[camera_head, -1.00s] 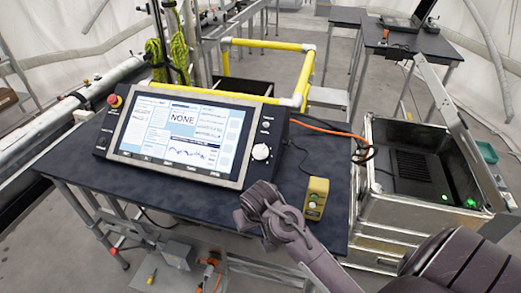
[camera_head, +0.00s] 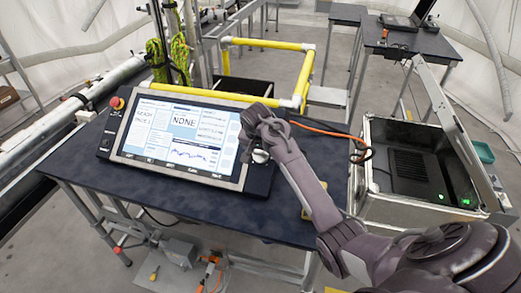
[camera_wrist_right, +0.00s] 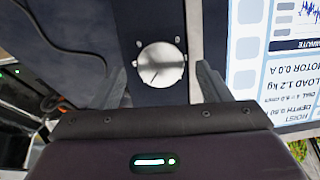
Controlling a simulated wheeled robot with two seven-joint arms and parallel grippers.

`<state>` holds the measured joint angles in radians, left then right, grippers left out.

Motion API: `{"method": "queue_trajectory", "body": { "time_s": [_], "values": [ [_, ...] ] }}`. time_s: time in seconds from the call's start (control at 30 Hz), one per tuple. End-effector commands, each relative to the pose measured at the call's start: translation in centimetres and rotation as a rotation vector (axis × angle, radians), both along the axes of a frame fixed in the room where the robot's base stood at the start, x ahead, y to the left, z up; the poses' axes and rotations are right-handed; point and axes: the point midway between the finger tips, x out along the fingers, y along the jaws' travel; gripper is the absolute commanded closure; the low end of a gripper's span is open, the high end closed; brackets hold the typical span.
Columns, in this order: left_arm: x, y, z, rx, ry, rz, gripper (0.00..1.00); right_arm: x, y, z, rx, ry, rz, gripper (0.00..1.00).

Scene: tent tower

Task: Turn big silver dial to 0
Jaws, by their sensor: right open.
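The big silver dial (camera_wrist_right: 161,64) sits on the dark right margin of the control panel. In the right wrist view it lies between the two spread fingers of my right gripper (camera_wrist_right: 165,85), with a gap on each side. A dark pointer line shows on its face, and small marks stand beside it. In the head view my right gripper (camera_head: 258,140) is over the panel's right edge and covers most of the dial (camera_head: 261,156). The panel screen (camera_head: 180,138) is lit and reads NONE. My left gripper is not in view.
The panel stands on a dark table (camera_head: 200,205). A red button (camera_head: 117,103) is at its left end. An orange cable (camera_head: 320,129) runs to an open metal case (camera_head: 400,208) at right.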

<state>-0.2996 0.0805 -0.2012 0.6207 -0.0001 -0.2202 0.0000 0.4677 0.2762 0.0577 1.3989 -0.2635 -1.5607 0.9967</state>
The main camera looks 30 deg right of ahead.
Motion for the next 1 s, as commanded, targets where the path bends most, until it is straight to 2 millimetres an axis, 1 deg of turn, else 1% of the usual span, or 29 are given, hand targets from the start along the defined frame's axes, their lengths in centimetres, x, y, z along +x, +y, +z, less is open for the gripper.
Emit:
{"method": "queue_trajectory", "body": {
  "time_s": [0.03, 0.2, 0.47, 0.57, 0.8, 0.83, 1.0],
  "values": [
    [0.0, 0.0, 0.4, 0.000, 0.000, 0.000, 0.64, 0.2, -0.2, -0.4, -0.001, 0.003, 0.000, 0.30],
    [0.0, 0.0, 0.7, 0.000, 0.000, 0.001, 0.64, 0.6, -0.5, -1.8, 0.000, 0.000, 0.001, 0.30],
    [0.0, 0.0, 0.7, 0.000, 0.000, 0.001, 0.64, 0.7, -0.5, -2.0, 0.000, -0.001, 0.001, 0.30],
    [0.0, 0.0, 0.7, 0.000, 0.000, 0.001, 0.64, 0.6, -0.5, -2.0, 0.000, -0.001, 0.001, 0.40],
    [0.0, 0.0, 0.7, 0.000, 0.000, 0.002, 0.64, 0.6, -0.5, -2.0, 0.000, -0.001, 0.001, 0.72],
    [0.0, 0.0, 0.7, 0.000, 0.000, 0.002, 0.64, 0.6, -0.5, -2.0, 0.000, -0.001, 0.001, 0.74],
    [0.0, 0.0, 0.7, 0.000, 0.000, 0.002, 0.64, 0.7, -0.5, -2.0, -0.004, 0.002, 0.009, 0.74]
  ]
}}
